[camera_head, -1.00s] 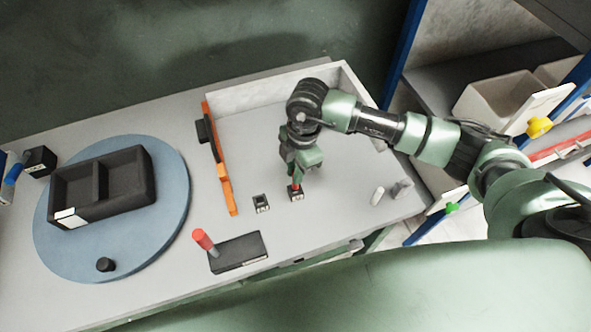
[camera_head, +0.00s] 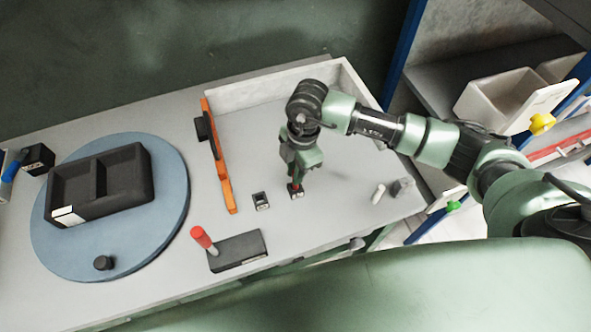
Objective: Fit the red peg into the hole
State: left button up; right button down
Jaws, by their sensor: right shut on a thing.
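My right gripper (camera_head: 297,181) points down at the front of the table, with its fingers shut at a small black block. Between and just below the fingertips a bit of the red peg (camera_head: 297,190) shows; most of it is hidden by the fingers. The peg is at the dark block with pale marks (camera_head: 298,195); I cannot tell how deep it sits in a hole there. A similar small black block (camera_head: 261,201) stands apart to the left, with an opening on top. My left gripper is not in view.
An orange bar (camera_head: 222,170) stands left of the gripper. A blue round plate (camera_head: 180,205) carries a black two-compartment tray (camera_head: 135,195). Small pale and grey cylinders (camera_head: 378,194) stand to the right.

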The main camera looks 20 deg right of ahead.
aim_at(294, 189)
jog(key=shift+f+b, duration=1.1)
jog(key=shift+f, duration=0.55)
jog(key=c, duration=1.3)
grip_release()
jog(key=shift+r, duration=0.1)
jog(key=r, duration=0.2)
jog(key=r+b, duration=0.1)
jog(key=r, duration=0.3)
jog(key=shift+w+d+r+b, duration=0.1)
jog(key=shift+d+r+b, duration=0.2)
jog(key=shift+d, duration=0.1)
jog(key=shift+r, duration=0.55)
